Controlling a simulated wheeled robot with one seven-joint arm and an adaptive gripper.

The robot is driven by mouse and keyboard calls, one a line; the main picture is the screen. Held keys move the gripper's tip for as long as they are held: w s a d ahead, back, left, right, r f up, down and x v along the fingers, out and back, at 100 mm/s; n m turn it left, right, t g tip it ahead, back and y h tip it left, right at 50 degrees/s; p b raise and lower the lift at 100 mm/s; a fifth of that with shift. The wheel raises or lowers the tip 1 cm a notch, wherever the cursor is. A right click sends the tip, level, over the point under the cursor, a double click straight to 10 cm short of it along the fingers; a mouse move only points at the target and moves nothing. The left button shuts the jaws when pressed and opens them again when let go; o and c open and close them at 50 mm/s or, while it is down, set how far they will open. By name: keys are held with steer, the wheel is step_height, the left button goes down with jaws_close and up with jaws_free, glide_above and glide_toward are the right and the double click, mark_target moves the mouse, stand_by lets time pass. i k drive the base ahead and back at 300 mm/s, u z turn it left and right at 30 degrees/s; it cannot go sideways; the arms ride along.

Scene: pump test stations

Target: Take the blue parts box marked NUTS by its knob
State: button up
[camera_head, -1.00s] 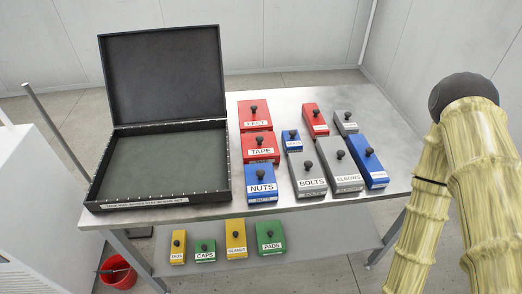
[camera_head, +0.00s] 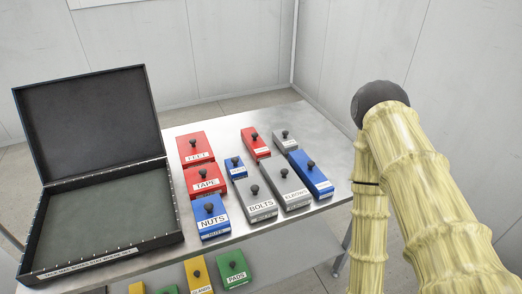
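The blue parts box marked NUTS (camera_head: 210,218) stands on the metal table, near its front edge and just right of the open black case. It has a dark round knob on top and a white label on its front part. My gripper is not in view. Only the links of my arm, in a yellowish ribbed cover, show at the right, well apart from the box.
The open black case (camera_head: 172,240) lies left of NUTS, lid up. The red TAPE box (camera_head: 206,178) is right behind it; the grey BOLTS box (camera_head: 256,200) is to its right. More boxes stand behind and right. Yellow and green boxes (camera_head: 236,268) sit on a lower shelf.

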mark_target(210, 214)
steer(key=u, duration=1.55)
steer(key=k, duration=0.75)
steer(key=u, duration=0.25)
